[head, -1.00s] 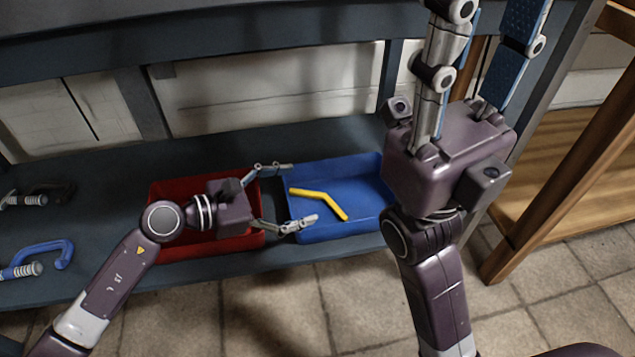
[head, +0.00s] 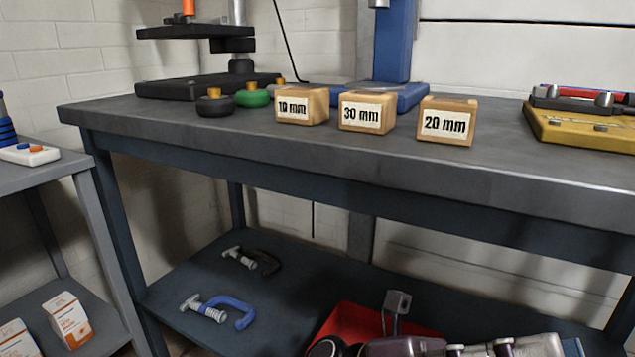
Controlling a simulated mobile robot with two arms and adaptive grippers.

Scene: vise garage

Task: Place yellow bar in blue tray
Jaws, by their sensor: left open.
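The view is raised, and the yellow bar and blue tray are out of frame. The red tray (head: 345,322) is partly visible on the lower shelf, at the bottom edge. My left gripper (head: 396,310) shows only in part, over the red tray. Its fingers are mostly hidden behind arm links along the bottom edge, and I see nothing held in it. My right gripper cannot be made out.
The bench top (head: 240,135) holds three labelled wooden blocks (head: 366,112), a black press (head: 205,88) and a yellow case (head: 580,128). A blue clamp (head: 243,315) and a dark clamp (head: 262,262) lie on the lower shelf (head: 165,285). A side rack (head: 40,178) stands left.

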